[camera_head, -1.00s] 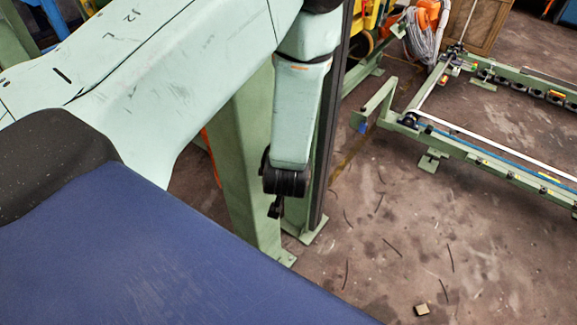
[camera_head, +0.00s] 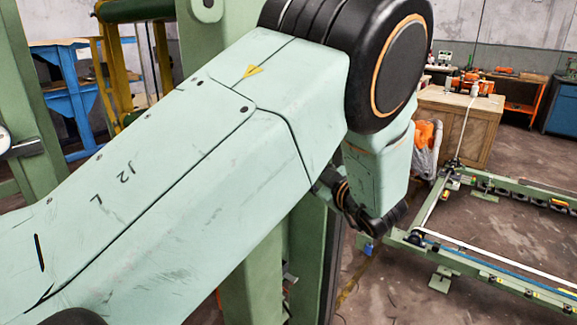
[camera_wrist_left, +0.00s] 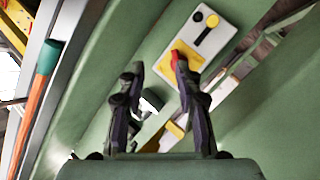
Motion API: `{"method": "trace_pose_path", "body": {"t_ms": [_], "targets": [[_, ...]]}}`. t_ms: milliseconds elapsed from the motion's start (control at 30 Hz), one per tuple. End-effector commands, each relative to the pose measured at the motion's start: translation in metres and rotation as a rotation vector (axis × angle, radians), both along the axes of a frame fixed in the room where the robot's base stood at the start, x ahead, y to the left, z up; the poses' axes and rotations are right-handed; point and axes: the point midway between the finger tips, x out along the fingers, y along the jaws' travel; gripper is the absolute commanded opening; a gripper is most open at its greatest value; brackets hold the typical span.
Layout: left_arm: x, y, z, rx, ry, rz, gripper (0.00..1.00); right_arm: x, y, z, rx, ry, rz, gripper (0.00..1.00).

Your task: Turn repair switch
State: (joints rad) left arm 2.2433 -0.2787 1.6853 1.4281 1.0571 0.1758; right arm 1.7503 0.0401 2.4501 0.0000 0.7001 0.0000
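In the left wrist view a pale switch plate (camera_wrist_left: 212,32) is fixed on a green machine surface. It carries a black lever-like mark with a round end and a yellow patch (camera_wrist_left: 192,58) with a small red switch (camera_wrist_left: 175,58). My left gripper (camera_wrist_left: 158,66) has its two dark fingers apart, with the plate beyond them. The right-hand fingertip overlaps the yellow patch beside the red switch. I cannot tell whether it touches. My right gripper is in neither view.
A green post (camera_head: 255,270) stands behind my left arm. A low green conveyor frame (camera_head: 480,265) runs along the floor at the right. A wooden crate (camera_head: 460,125) is at the back. An orange-and-teal rod (camera_wrist_left: 35,105) lies left in the wrist view.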

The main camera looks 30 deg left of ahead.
Motion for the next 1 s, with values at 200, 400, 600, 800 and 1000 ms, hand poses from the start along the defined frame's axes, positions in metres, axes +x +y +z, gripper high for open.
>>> {"method": "trace_pose_path", "body": {"t_ms": [200, 400, 600, 800, 1000], "targets": [[-0.018, 0.009, 0.008, -0.144, -0.217, 0.235, 0.34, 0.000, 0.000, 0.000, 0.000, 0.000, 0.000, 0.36], [-0.019, 0.019, 0.005, -0.161, -0.257, 0.261, 0.34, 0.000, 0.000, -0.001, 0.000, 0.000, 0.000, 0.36], [-0.008, 0.047, -0.002, -0.163, -0.254, 0.262, 0.34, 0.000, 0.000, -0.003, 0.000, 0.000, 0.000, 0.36], [0.003, 0.071, -0.008, -0.160, -0.253, 0.258, 0.34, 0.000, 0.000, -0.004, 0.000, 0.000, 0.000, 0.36], [0.008, 0.081, -0.010, -0.158, -0.253, 0.256, 0.34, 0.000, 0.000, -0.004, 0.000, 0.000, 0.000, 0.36]]}}
